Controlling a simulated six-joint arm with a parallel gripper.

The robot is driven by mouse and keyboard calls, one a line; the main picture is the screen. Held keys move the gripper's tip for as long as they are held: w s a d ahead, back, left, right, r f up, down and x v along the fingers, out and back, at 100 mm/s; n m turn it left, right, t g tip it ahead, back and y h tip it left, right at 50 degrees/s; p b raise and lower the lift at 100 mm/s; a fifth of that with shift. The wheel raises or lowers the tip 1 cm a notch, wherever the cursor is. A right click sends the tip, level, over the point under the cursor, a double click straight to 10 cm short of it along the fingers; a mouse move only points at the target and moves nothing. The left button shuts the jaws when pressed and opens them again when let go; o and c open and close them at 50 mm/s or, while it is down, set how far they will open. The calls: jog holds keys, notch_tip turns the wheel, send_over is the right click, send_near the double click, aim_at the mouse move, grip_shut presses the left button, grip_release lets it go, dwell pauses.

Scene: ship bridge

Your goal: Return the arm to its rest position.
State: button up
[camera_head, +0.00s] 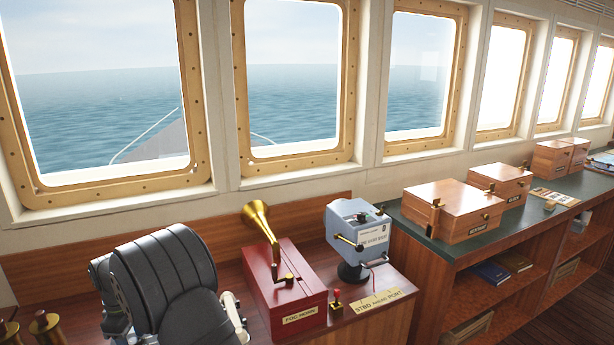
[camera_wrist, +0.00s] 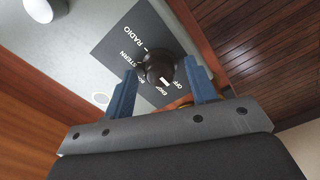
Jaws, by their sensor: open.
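My gripper (camera_wrist: 159,66) shows in the wrist view, with its two blue fingers apart and nothing clamped between them. A round black knob (camera_wrist: 161,70) appears between the fingertips, on a dark panel (camera_wrist: 122,50) lettered RADIO, STERN and OFF. Both fingers look clear of the knob's sides, but I cannot tell how far the tips are from the panel. I cannot make out my gripper in the head view. No rest position is marked in either view.
In the head view a dark grey rounded body (camera_head: 165,285) stands front left. Beside it are a red fog horn box (camera_head: 288,285) with a brass horn and a grey-blue box (camera_head: 358,232) on a stand. Wooden boxes (camera_head: 453,208) line the green-topped counter (camera_head: 415,214) under the windows.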

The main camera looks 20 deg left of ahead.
jog(key=shift+m, duration=1.7)
jog(key=n, duration=0.5)
jog(key=shift+n, duration=2.4)
